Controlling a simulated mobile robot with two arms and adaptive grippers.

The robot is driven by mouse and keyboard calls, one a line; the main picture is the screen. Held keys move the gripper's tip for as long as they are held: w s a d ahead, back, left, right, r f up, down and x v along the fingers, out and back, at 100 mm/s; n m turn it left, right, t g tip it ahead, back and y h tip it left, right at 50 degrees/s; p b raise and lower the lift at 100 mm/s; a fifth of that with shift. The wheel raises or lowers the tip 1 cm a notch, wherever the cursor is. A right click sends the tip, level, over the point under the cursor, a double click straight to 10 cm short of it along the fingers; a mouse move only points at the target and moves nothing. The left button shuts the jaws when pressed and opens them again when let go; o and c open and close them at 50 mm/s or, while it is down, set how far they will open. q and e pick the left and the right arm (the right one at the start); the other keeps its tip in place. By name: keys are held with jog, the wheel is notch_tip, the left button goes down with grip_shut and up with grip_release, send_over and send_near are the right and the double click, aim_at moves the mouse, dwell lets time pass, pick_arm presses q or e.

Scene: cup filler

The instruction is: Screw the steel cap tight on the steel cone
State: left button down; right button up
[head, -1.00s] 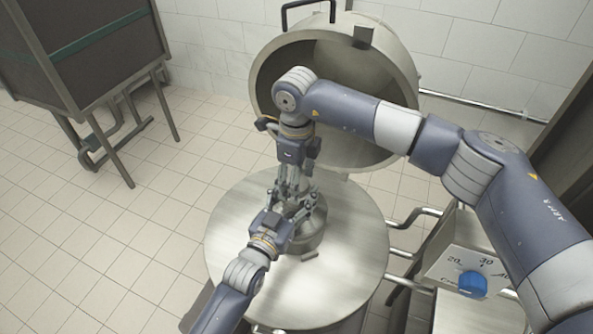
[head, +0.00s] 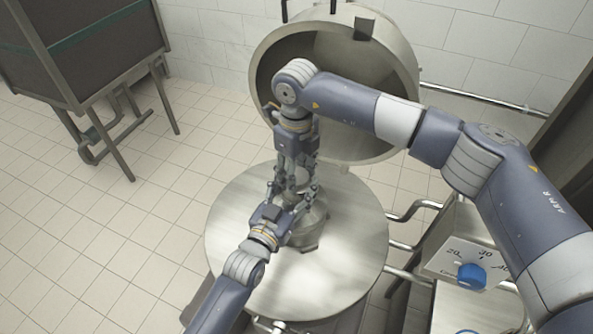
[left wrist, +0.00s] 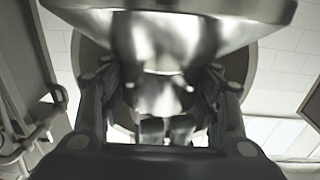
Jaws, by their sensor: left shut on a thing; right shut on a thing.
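The steel cone (head: 307,236) stands upright on the round steel table, wide end down. It also shows in the left wrist view (left wrist: 165,15), wide part at the top and narrowing downward. My left gripper (head: 300,202) comes in from the lower left, shut on the cone's upper part; its fingers flank the cone in the left wrist view. My right gripper (head: 297,180) points down from above, its fingers shut around the steel cap at the cone's top. The cap is mostly hidden by the fingers, so I cannot tell how it sits on the cone.
The round steel table (head: 350,258) is bare around the cone. A large open round vessel lid (head: 405,75) stands behind it. A control box with a blue knob (head: 472,276) is at the right. A dark cabinet on legs (head: 85,50) stands at the far left over tiled floor.

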jog(key=shift+w, duration=0.1)
jog(key=o, duration=1.2)
jog(key=shift+c, duration=0.2)
jog(key=shift+r, duration=0.1)
jog(key=shift+r, duration=2.2)
jog(key=shift+r, duration=0.1)
jog(key=shift+c, duration=0.4)
